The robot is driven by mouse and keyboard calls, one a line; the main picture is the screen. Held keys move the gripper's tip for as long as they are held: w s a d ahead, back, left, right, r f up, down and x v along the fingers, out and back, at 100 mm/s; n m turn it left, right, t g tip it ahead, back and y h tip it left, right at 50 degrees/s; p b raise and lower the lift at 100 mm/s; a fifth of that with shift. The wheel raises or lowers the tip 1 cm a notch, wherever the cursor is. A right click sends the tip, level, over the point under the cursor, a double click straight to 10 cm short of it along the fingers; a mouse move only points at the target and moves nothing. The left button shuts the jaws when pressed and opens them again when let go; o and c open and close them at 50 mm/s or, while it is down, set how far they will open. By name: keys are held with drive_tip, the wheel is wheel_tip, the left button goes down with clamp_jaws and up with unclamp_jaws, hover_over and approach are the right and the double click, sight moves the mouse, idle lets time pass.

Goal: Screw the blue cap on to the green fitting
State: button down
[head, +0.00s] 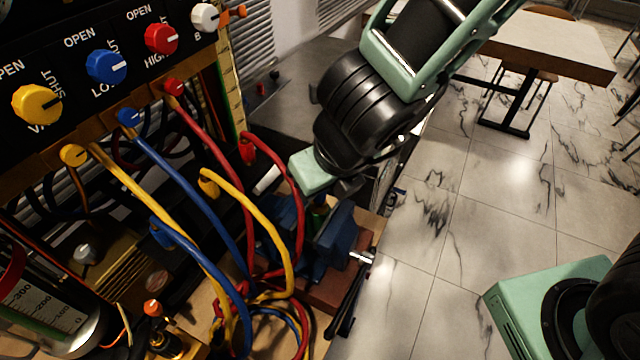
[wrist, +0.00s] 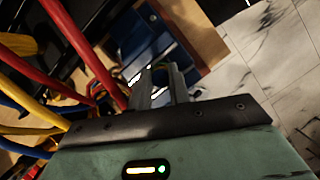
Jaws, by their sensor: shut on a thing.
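My gripper (head: 338,192) is low over the blue vise (head: 336,236) at the right end of the bench. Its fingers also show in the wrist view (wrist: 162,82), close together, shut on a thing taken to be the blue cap. The cap itself is hidden by the fingers and cannot be made out clearly. The green fitting (head: 319,216) shows as a small green patch just below my gripper, above the vise. Whether cap and fitting touch, I cannot tell.
A panel with yellow, blue (head: 106,67), red and white knobs stands at the left. Red, blue and yellow hoses (head: 232,187) hang close left of my gripper and coil beside the vise. The vise handle (head: 361,257) sticks out right. Open marble floor (head: 490,220) lies to the right.

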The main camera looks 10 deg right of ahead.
drive_tip(key=m+h, duration=0.1)
drive_tip(key=m, duration=0.2)
drive_tip(key=m+h, duration=0.1)
drive_tip(key=m, duration=0.1)
drive_tip(key=shift+f+m+b, duration=0.1)
drive_tip(key=shift+m+b, duration=0.25)
drive_tip(key=shift+m, duration=0.05)
drive_tip(key=c, duration=0.9)
unclamp_jaws()
